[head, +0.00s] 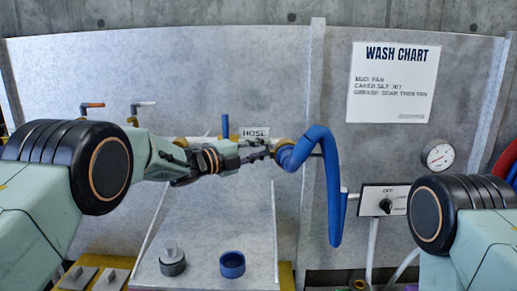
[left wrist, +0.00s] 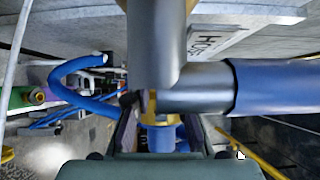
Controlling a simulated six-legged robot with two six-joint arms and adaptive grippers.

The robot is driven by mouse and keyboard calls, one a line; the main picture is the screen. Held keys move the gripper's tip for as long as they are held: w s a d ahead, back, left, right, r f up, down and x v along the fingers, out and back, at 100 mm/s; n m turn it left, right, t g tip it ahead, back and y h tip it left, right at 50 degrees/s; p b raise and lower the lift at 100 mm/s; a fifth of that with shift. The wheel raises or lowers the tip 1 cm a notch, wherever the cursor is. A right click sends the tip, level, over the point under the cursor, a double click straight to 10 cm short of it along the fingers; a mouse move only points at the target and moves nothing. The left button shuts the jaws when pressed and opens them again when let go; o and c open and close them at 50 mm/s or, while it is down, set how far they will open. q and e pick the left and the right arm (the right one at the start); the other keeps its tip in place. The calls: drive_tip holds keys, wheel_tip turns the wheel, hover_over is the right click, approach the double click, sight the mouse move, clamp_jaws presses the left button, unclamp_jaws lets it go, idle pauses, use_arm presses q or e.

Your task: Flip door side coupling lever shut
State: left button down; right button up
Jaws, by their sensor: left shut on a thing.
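A grey pipe (left wrist: 155,45) and a grey sleeve (left wrist: 195,88) stand close in front. My right gripper is not in view.
A HOSE label (head: 255,132) is behind the gripper. An upright blue handle (head: 225,125) stands left of it. A switch box (head: 384,200) and a gauge (head: 438,155) are at the right. A blue cup (head: 231,264) and a grey knob (head: 172,261) are below.

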use_arm(q)
drive_tip(key=shift+d+r+m+g, duration=0.1)
drive_tip(key=shift+r+m+g, duration=0.05)
drive_tip(key=shift+m+g, duration=0.2)
drive_tip(key=c, duration=1.2)
unclamp_jaws()
drive_tip(key=shift+d, duration=0.1)
drive_tip(key=shift+a, duration=0.25)
drive_tip(key=shift+s+a, duration=0.15)
drive_tip(key=shift+a, duration=0.1)
drive_tip(key=v, duration=1.1)
drive_tip(key=shift+s+a+f, duration=0.1)
drive_tip(key=shift+f, duration=0.15)
